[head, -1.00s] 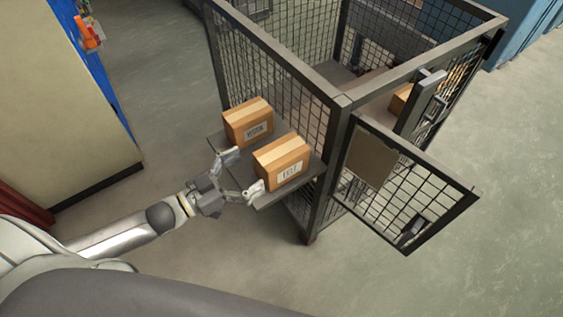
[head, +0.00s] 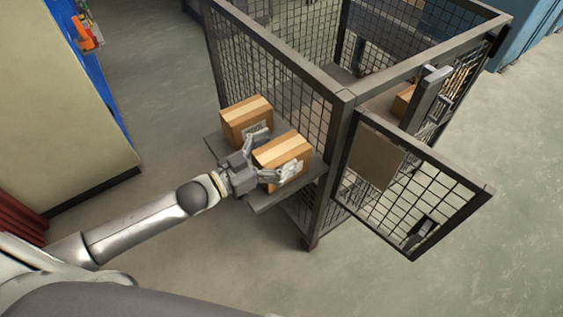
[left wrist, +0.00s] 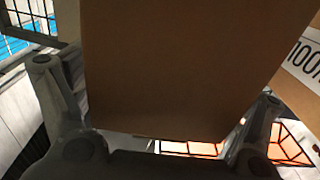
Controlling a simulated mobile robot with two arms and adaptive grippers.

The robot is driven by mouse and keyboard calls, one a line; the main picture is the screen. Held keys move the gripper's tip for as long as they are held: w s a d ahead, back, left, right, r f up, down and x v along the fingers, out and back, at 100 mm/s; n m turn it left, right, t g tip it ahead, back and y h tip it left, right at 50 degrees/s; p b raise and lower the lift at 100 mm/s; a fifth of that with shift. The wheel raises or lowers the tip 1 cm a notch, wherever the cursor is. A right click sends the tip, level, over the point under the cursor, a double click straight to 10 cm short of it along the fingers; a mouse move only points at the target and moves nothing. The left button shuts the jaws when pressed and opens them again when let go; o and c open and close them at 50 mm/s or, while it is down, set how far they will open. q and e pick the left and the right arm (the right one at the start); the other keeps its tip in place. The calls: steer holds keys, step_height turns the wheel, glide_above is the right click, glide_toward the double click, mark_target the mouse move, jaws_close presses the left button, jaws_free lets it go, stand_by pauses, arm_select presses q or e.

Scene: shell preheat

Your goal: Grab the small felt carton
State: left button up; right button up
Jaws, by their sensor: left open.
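The felt carton (head: 284,150) is a small brown box with a pale tape stripe, on a grey ledge (head: 270,202) outside a mesh cage. Its front label is now covered by my gripper; the earlier view shows lettering like "FELT". My left gripper (head: 269,157) is open, with one finger on each side of the carton's near part. In the left wrist view the carton (left wrist: 175,70) fills the space between the fingers. I cannot tell whether either finger touches it. My right gripper is not in view.
A second labelled carton (head: 246,112) stands close to the left of the felt carton, near my left finger. The mesh cage (head: 283,62) rises behind the ledge. Its door (head: 437,197) hangs open at right. Another box (head: 403,101) is inside the cage. The floor in front is clear.

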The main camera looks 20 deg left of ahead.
arm_select(q)
steer(key=c, duration=1.1)
steer(key=shift+r, duration=0.15)
